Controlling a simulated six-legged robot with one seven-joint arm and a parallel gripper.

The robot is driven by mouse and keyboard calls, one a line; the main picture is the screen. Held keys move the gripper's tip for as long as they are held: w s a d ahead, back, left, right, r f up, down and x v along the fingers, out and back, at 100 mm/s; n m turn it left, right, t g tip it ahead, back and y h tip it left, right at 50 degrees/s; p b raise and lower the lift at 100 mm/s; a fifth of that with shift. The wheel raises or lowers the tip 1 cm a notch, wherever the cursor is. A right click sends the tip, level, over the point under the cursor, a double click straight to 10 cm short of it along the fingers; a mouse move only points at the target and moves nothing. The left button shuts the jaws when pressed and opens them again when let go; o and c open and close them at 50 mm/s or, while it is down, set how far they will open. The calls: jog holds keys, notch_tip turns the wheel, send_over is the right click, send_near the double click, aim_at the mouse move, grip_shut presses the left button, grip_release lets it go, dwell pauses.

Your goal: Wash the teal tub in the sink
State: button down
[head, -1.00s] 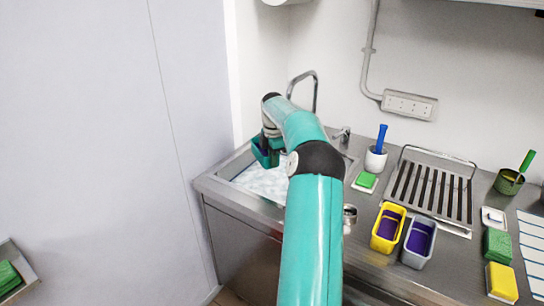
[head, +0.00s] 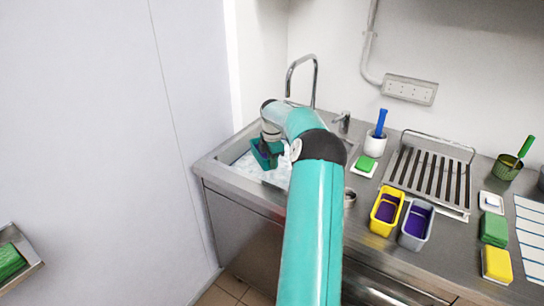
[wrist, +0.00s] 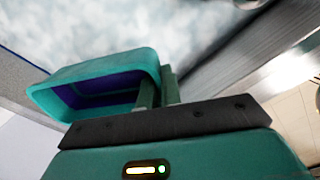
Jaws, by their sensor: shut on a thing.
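The teal tub (wrist: 100,82) has a purple inside and is held at its rim by my gripper (wrist: 158,88) in the wrist view. In the head view the tub (head: 262,155) is over the left part of the sink (head: 228,155), tilted, with my arm partly in front of it. The sink holds white, foamy water (head: 275,176). I cannot tell whether the tub touches the water. My fingers are shut on the tub's wall.
A tall faucet (head: 314,75) stands behind the sink. To the right are a green sponge (head: 366,163) on a white tray, a white cup (head: 375,145) with a blue-handled brush, a drying rack (head: 430,172), a yellow tub (head: 386,212) and a grey tub (head: 416,225). A wall borders the left.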

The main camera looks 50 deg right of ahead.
jog(key=shift+f, duration=6.05)
jog(key=shift+a, duration=0.95)
jog(key=shift+d, duration=2)
jog(key=shift+a, duration=2)
jog(key=shift+d, duration=2)
